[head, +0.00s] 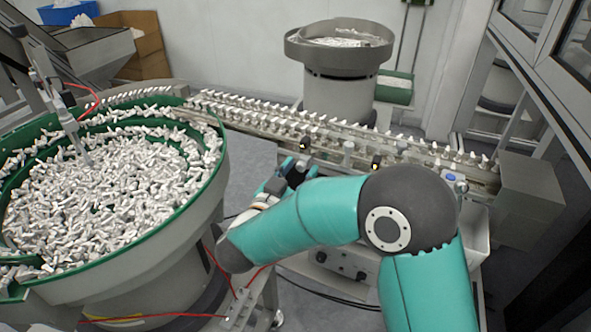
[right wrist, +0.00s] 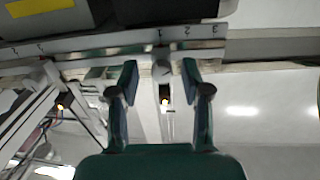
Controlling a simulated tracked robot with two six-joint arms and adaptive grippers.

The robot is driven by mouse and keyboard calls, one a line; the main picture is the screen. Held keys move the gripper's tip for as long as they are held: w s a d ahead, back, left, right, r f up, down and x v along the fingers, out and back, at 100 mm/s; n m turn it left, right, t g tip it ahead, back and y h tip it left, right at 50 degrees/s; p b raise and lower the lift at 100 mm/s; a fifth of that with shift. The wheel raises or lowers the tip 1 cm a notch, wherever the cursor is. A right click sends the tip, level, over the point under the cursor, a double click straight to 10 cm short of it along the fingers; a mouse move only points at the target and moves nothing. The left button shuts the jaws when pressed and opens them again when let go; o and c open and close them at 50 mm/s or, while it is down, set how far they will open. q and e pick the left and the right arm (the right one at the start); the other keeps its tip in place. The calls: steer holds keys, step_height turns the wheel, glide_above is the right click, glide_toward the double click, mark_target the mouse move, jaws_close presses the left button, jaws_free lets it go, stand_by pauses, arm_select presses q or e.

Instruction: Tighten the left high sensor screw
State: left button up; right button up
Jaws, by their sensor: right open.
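My right gripper (head: 295,168) is at the front side of the conveyor rail, close to the left sensor (head: 303,146), which has a small orange light. In the right wrist view my right gripper (right wrist: 160,74) is open, with one teal finger on each side. A small round grey screw knob (right wrist: 162,69) lies between the fingertips, with a gap on both sides. A lit orange-white sensor spot (right wrist: 165,102) shows just below it. In the head view the knob cannot be made out clearly behind the gripper. My left gripper is not in view.
The conveyor rail (head: 400,150) carries rows of white parts. A second sensor (head: 375,166) sits further right on its front. A large green-rimmed bowl (head: 215,165) full of white parts stands left, a grey bowl feeder (head: 340,85) behind. Red and black cables run below.

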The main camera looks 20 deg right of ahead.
steer(key=shift+a, duration=0.1)
jaws_close()
steer(key=shift+f+m+b, duration=0.2)
steer(key=shift+m+b, duration=0.2)
steer(key=shift+b, duration=0.5)
steer(key=shift+r, duration=0.2)
jaws_free()
steer(key=shift+a, duration=0.15)
